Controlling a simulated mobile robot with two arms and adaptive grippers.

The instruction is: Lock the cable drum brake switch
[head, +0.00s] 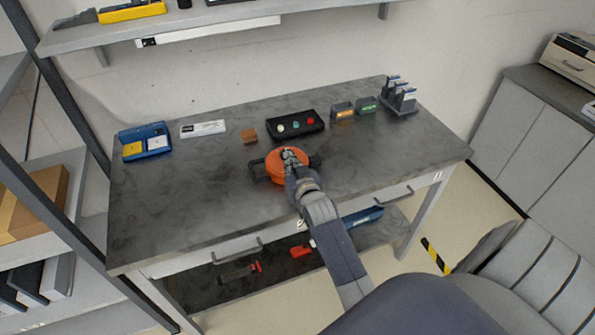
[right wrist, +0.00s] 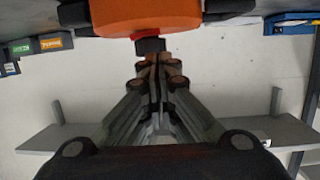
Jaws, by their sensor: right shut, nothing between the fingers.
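An orange cable drum (head: 272,168) with dark side brackets sits on the grey workbench (head: 200,205), near its middle. My right gripper (head: 289,154) is over the drum and hides part of it. In the right wrist view the drum (right wrist: 140,14) fills the top of the picture. A small black knob-like part (right wrist: 150,45) with a red patch beside it projects from the drum, probably the brake switch. The right fingertips (right wrist: 157,62) are shut and empty, right at this part; whether they touch it I cannot tell. My left gripper is not in view.
Behind the drum are a black button box (head: 296,125), a brown block (head: 249,136) and two small lit boxes (head: 343,111). A blue tray (head: 145,141) stands at left, a grey rack (head: 400,97) at right. The bench's left front is clear. A shelf (head: 200,22) hangs above.

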